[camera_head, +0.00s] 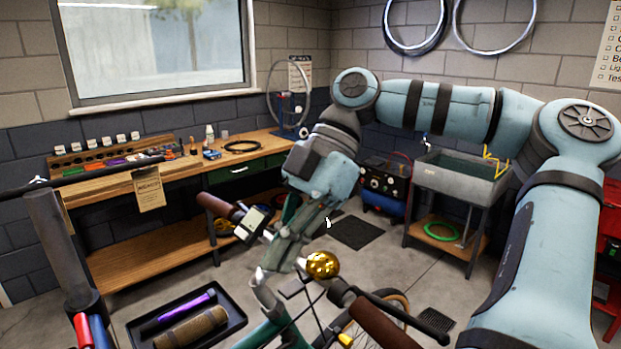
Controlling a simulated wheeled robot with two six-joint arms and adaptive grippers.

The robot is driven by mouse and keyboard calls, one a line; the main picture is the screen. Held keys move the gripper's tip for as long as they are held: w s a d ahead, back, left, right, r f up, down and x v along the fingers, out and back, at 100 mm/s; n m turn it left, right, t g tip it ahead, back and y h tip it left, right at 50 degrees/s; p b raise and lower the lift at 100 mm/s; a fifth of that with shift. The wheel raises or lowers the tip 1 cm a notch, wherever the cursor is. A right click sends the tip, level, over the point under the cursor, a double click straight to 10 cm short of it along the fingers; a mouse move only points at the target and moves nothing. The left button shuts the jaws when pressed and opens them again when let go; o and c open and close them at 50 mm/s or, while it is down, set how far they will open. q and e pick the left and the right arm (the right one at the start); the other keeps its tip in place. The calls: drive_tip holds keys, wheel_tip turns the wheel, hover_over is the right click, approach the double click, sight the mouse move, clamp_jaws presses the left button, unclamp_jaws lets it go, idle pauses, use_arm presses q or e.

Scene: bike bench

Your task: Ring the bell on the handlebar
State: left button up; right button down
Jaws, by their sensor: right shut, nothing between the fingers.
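The gold bell (322,264) sits on the handlebar (340,290) of a green bike, just inboard of the near brown grip (385,325). My right gripper (290,243) reaches down from the teal arm with its fingers closed and empty. Its fingertips are up and to the left of the bell in the picture, over the middle of the handlebar. A small gap shows between them and the bell; the depth between them is hard to judge. The bell's top is uncovered. My left gripper is out of view.
The far brown grip (218,207) and a small display (252,220) are left of my gripper. Brake levers and cables surround the bar. A black tray (236,318) with a purple tool lies lower left. A workbench (185,165) and a sink (462,177) stand behind.

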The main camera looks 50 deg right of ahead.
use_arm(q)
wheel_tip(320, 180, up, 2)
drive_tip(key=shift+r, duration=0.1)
use_arm(e)
drive_tip(key=v, duration=1)
drive_tip(key=shift+d, duration=0.3)
